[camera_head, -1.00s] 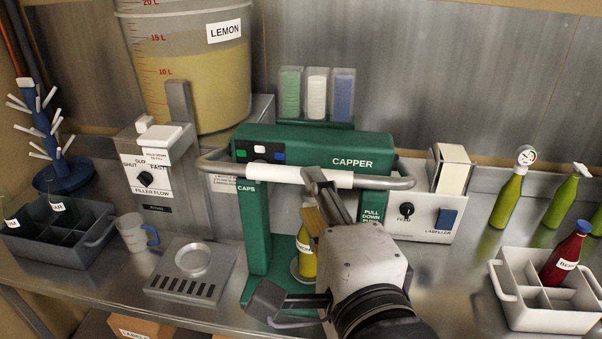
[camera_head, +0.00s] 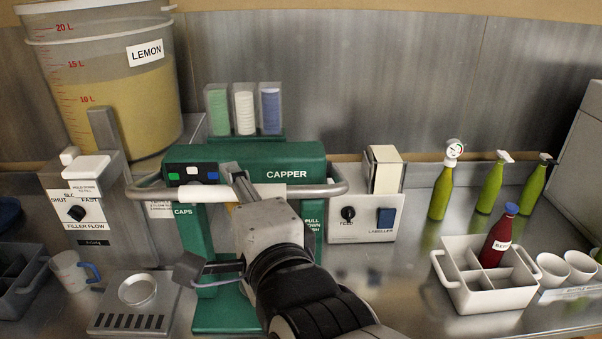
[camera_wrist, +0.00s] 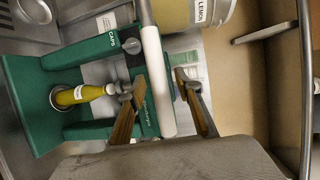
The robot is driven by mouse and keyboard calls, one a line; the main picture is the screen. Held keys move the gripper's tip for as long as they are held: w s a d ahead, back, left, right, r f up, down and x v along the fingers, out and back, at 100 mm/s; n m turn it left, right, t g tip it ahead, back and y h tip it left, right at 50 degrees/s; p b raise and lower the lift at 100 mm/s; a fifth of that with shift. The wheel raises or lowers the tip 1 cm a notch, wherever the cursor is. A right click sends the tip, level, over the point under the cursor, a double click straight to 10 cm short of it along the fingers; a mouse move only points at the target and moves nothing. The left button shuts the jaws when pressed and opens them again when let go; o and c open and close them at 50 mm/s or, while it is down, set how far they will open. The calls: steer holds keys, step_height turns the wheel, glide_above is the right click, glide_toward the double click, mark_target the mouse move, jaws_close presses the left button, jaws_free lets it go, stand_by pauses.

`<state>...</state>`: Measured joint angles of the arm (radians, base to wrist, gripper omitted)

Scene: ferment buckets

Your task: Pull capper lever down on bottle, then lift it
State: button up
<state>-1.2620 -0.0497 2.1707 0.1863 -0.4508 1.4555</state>
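The green capper (camera_head: 265,163) stands at the back of the bench. Its lever (camera_head: 333,188) is a grey bar with a white grip (camera_head: 212,194), raised in front of the capper's head. My gripper (camera_head: 238,182) is at the grip in the head view. In the wrist view my gripper (camera_wrist: 155,88) has its two fingers apart, on either side of the white grip (camera_wrist: 157,65), with gaps showing. The yellow bottle (camera_wrist: 82,95) stands on the capper's base below the head. In the head view my arm hides the bottle.
The filler (camera_head: 85,205) and lemon bucket (camera_head: 110,100) are left of the capper, the labeller (camera_head: 365,218) right. A grey crate (camera_head: 475,290) holds a red bottle (camera_head: 498,238). Several green bottles (camera_head: 440,195) stand behind it. Bench right of the labeller is partly free.

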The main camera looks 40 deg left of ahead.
steer(key=shift+a, duration=0.1)
jaws_close()
steer(key=shift+f, duration=0.15)
step_height(320, 180, down, 7)
steer(key=shift+s+d, duration=0.3)
steer(key=shift+d, duration=0.05)
stand_by(0.3)
steer(key=shift+c, duration=0.7)
jaws_free()
steer(key=shift+o, duration=0.7)
steer(key=shift+r, duration=0.2)
